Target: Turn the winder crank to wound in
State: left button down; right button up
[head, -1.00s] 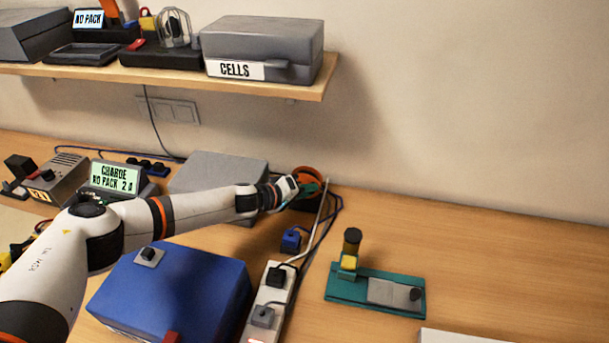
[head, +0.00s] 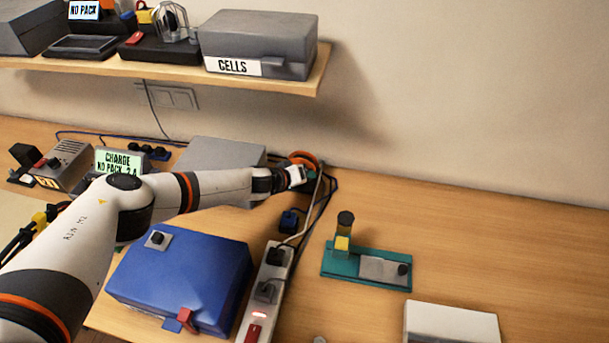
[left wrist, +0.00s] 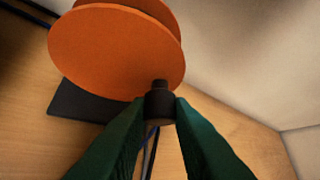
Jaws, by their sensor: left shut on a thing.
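The winder is an orange spool (left wrist: 105,50) on a dark base (left wrist: 85,103) in the left wrist view. In the head view its orange rim (head: 303,158) shows at the back of the bench, partly hidden by my left gripper (head: 306,174). The crank's black knob (left wrist: 159,100) stands in front of the spool's lower right edge. In the left wrist view my left gripper (left wrist: 160,112) has its green fingers closed on this knob from both sides. The crank's arm is mostly hidden. My right gripper is not in view.
A grey box (head: 220,154) stands just left of the winder. A blue case (head: 185,275) is under my left arm.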

pick_arm(q)
jog(key=c, duration=1.3)
grip_release()
jog(key=shift+a, duration=0.1)
jog(key=shift+v, duration=5.95)
